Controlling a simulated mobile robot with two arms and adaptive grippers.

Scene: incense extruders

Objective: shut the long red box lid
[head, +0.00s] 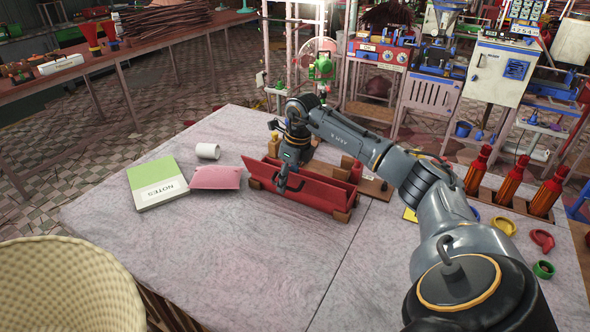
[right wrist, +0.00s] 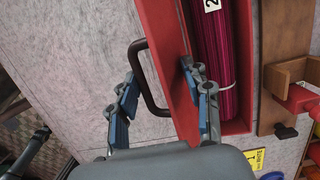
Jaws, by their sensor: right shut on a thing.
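The long red box (head: 320,170) stands near the middle of the table, between wooden end blocks. Its red lid (head: 318,194) is along the near side, tilted outward. In the right wrist view the box is open, with a magenta bundle (right wrist: 214,60) tagged "2" inside. The lid (right wrist: 172,50) shows there as a red strip with a dark handle (right wrist: 137,68). My right gripper (head: 282,184) is at the lid's near side; its fingers (right wrist: 158,85) stand on both sides of the lid's edge, by the handle. My left gripper is out of view.
A green and white notebook (head: 158,182), a pink pouch (head: 216,177) and a white cup (head: 208,151) lie left of the box. Several orange bottles (head: 510,183) stand at the right. A woven basket (head: 65,285) is at the front left. The table's front middle is clear.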

